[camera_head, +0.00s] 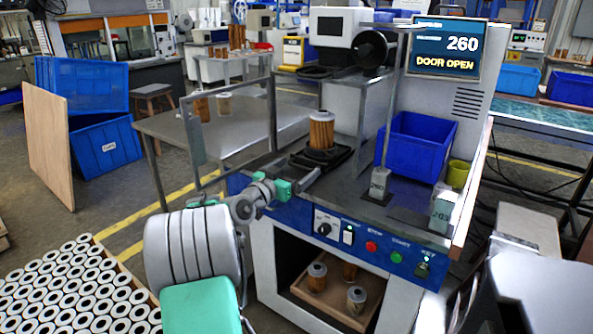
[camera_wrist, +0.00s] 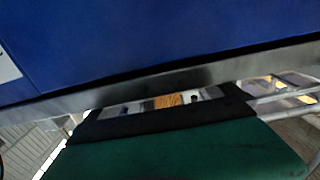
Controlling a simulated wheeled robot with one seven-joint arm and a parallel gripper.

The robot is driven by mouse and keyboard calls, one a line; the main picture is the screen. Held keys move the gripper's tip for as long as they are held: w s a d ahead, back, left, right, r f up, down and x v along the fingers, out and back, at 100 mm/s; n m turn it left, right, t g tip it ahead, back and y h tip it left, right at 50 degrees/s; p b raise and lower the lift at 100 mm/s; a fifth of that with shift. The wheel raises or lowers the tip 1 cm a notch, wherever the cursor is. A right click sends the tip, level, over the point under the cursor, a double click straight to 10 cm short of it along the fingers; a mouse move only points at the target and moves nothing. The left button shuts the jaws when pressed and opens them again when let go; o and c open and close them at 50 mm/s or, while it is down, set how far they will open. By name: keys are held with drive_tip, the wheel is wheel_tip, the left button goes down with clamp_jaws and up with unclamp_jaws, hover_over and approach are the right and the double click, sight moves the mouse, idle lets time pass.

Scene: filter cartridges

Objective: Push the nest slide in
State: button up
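The nest slide (camera_head: 330,161) is a black plate at the front left of the machine top. A tan filter cartridge (camera_head: 321,132) with a grey cap stands upright in its nest. A metal bar, perhaps its rail or handle, runs from it toward my gripper. My gripper (camera_head: 284,189), with green parts, is just in front of and below the slide, by the machine's front edge. Contact between them cannot be made out. The wrist view shows a green and black finger part (camera_wrist: 180,140) close below the blue front panel (camera_wrist: 150,40); the finger gap is unclear.
The display (camera_head: 447,47) reads 260 and DOOR OPEN. An open metal door frame (camera_head: 272,115) stands left of the slide. A blue bin (camera_head: 416,145) and grey blocks stand to the right. Buttons (camera_head: 371,246) line the front panel.

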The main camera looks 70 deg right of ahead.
drive_tip(key=shift+a, duration=0.1)
drive_tip(key=v, duration=0.7)
drive_tip(key=shift+a, duration=0.35)
drive_tip(key=shift+w, duration=0.1)
drive_tip(key=shift+c, duration=0.3)
